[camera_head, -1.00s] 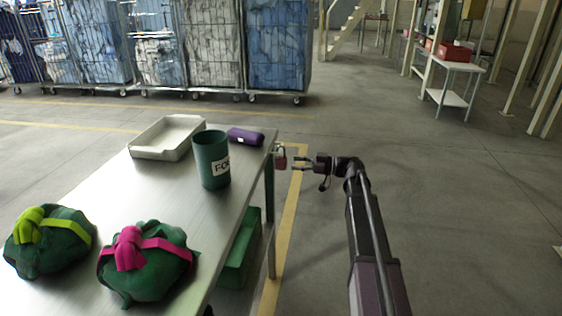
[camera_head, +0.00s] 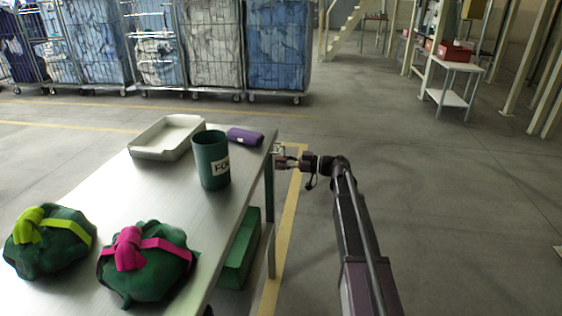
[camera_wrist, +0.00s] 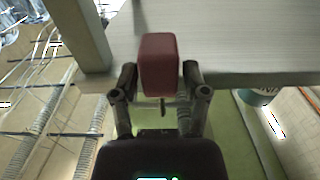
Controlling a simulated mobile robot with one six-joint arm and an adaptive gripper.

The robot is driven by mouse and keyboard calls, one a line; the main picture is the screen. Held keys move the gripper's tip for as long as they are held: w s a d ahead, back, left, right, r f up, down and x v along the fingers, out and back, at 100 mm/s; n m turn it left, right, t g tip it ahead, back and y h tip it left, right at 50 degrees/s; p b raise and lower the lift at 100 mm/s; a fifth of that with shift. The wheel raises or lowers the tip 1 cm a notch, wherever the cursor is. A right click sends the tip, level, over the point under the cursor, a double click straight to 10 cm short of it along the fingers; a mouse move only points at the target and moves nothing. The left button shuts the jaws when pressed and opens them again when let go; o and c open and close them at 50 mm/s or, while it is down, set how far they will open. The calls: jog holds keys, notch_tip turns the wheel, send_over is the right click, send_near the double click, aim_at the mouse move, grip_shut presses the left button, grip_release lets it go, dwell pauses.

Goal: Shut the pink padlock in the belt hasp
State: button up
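The padlock (camera_wrist: 158,62), a dull red-pink block, sits between my fingertips in the wrist view, with a small dark piece hanging from its near side. My gripper (camera_wrist: 160,75) has a finger against each side of it, with no clear gap. In the head view, my gripper (camera_head: 287,162) is at the table's far right corner, with its fingers at the padlock (camera_head: 281,162). A small pale metal fitting, apparently the hasp (camera_head: 278,149), shows just above the padlock. The shackle is hidden, so I cannot tell whether it is open or shut.
The metal table (camera_head: 110,185) holds a cream tray (camera_head: 150,151), a green cup (camera_head: 211,165), a purple case (camera_head: 245,136) and two green bags, one with a lime band (camera_head: 50,242), one with a pink band (camera_head: 146,262). A green bin (camera_head: 240,255) is below. Floor right is clear.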

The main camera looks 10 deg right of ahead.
grip_shut()
jog(key=shift+r+p, duration=0.45)
jog(key=shift+r+p, duration=0.7)
jog(key=shift+r, duration=0.15)
jog(key=shift+d, duration=0.15)
jog(key=v, duration=0.7)
jog(key=shift+s+d, duration=0.15)
jog(key=shift+d, duration=0.1)
dwell(1.4)
jog(key=shift+d, duration=0.2)
dwell(0.9)
